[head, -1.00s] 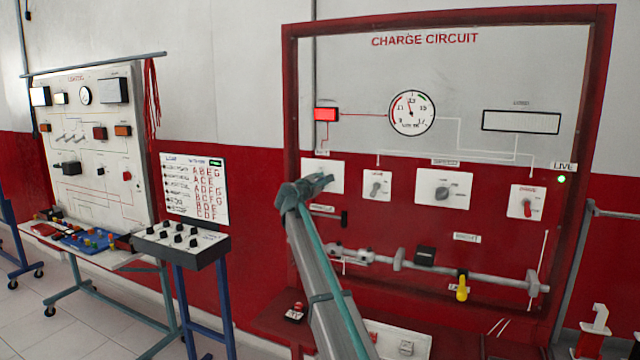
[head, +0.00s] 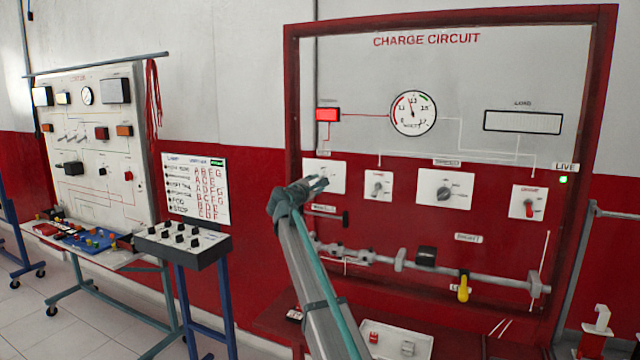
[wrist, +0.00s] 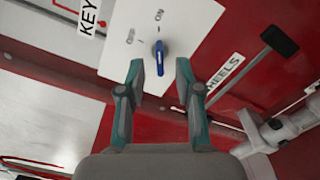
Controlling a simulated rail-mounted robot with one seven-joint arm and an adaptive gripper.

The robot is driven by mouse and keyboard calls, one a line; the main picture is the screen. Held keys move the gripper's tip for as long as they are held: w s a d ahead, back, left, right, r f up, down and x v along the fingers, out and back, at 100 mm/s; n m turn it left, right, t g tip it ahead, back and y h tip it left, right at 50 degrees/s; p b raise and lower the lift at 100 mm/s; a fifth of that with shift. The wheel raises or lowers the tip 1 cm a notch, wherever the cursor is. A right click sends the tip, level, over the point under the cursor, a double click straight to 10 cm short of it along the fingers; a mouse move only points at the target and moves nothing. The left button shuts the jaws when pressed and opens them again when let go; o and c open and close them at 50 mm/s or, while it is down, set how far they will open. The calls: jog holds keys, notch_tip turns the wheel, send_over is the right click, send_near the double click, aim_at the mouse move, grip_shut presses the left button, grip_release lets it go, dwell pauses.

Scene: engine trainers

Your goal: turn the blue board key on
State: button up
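The blue key (wrist: 160,56) sits on a white plate (wrist: 188,22) marked OFF and ON in the wrist view. Its long handle runs nearly up and down the picture, with ON above its upper end and OFF to the upper left; I cannot tell which end is the pointer. My gripper (wrist: 160,68) is open, its two fingertips on either side of the key's lower end with a gap on each side. In the head view my gripper (head: 311,186) is at the plate (head: 334,173) and hides the key.
The charge circuit board carries a grey switch (head: 378,186), a rotary knob (head: 443,191) and a red switch (head: 528,207) to the right. A horizontal bar (head: 480,277) with a yellow handle (head: 463,288) runs below. A black handle (wrist: 281,41) is near in the wrist view.

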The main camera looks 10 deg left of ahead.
jog(key=v, duration=0.7)
